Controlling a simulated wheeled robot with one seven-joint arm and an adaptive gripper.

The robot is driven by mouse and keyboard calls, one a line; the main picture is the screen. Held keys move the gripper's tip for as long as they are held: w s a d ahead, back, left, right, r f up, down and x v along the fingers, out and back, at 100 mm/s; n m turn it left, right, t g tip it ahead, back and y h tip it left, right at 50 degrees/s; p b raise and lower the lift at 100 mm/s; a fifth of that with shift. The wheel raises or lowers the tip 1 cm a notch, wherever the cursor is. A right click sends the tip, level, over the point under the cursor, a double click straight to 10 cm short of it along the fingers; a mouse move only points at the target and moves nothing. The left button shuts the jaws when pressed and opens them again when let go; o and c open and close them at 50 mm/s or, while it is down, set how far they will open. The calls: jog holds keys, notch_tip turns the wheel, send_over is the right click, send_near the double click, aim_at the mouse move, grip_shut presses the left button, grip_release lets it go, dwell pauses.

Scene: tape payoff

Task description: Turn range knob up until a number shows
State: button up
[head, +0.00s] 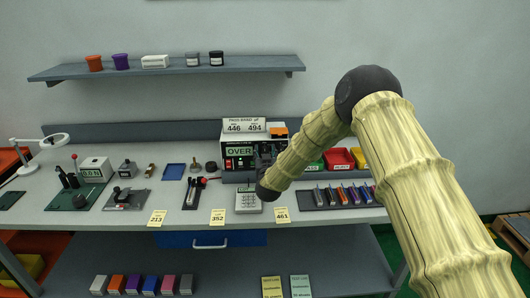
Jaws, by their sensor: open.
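The meter (238,163) stands at the back of the bench, with a green and dark front. Its display (239,152) reads OVER. Small red and white parts show below the display. My gripper (263,158) is a dark shape at the right part of the meter's front, open. I cannot tell whether it touches the meter. I cannot make out the range knob; my gripper and wrist cover the right part of the front. A card (246,126) on top of the meter reads PASS BAND µF, 446 and 494.
A grey keypad device (248,201) lies below my wrist. A dark mat (333,196) with several coloured items lies to the right, with red and yellow bins (338,158) behind. Tools and fixtures fill the left bench. A shelf (170,70) hangs above.

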jog(key=c, duration=1)
jog(key=shift+c, duration=0.2)
jog(key=shift+f+m+b, duration=0.1)
jog(key=shift+m+b, duration=0.2)
jog(key=shift+b, duration=0.4)
jog(key=shift+f+m+b, duration=0.15)
jog(key=shift+m+b, duration=0.45)
jog(key=shift+b, duration=0.4)
jog(key=shift+d+m+b, duration=0.15)
jog(key=shift+m+b, duration=4.75)
jog(key=shift+b, duration=1.35)
jog(key=shift+r, duration=0.2)
